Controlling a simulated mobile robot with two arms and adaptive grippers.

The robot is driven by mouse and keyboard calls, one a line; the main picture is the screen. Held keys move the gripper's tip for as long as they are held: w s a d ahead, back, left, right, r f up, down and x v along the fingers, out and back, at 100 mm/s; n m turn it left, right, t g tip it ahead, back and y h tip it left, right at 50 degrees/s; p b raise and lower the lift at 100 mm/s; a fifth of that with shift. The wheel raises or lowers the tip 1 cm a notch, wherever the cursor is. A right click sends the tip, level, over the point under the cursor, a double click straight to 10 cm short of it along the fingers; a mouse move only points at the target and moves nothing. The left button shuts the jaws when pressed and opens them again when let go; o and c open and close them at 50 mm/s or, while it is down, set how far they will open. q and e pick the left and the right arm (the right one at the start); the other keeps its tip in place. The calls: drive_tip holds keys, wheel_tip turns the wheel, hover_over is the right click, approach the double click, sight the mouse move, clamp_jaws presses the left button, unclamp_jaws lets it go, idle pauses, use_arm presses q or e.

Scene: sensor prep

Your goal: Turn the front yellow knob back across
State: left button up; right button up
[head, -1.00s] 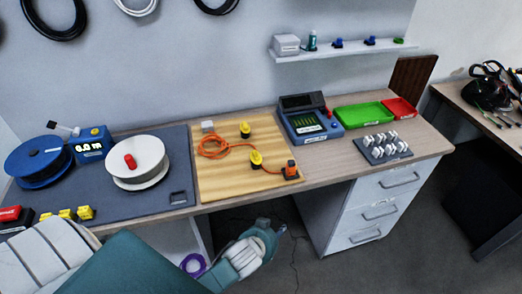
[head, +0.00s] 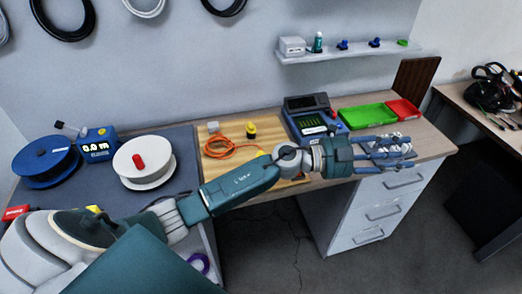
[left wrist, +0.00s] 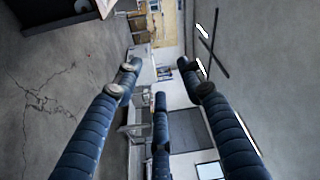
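The wooden board (head: 212,177) lies on the bench. The back yellow knob (head: 251,130) with its black base stands on it. Only a sliver of the front yellow knob (head: 261,154) shows above my left arm, which hides the rest, so its turn cannot be told. An orange cable (head: 218,149) is looped on the board's left half. My left gripper (head: 405,151) reaches right past the board, in front of the rack of white pieces. Its fingers are spread and empty, also in the left wrist view (left wrist: 150,85). My right gripper is out of view.
A blue tester (head: 310,120), a green tray (head: 367,117) and a red tray (head: 402,109) stand behind my gripper. A white spool (head: 143,165) and a blue spool (head: 45,160) stand on the left mat. A shelf (head: 350,54) hangs above.

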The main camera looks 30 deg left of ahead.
use_arm(q)
wheel_tip(320, 180, down, 3)
drive_tip(key=m+g+y, duration=0.1)
drive_tip(key=m+g, duration=0.3)
drive_tip(key=g+y, duration=0.5)
drive_tip(key=y, duration=0.6)
hover_over(261, 154)
drive_tip(key=w+d, duration=0.3)
drive_tip(key=d, duration=0.8)
wheel_tip(261, 154, down, 6)
drive_tip(key=shift+r, duration=0.15)
drive_tip(key=s+a+r+n+g+y, duration=0.2)
drive_tip(key=s+a+r+y, duration=0.1)
drive_tip(key=a, duration=0.8)
wheel_tip(261, 154, down, 9)
drive_tip(key=p, duration=0.3)
drive_tip(key=shift+a, duration=0.1)
drive_tip(key=shift+f, duration=0.65)
clamp_jaws()
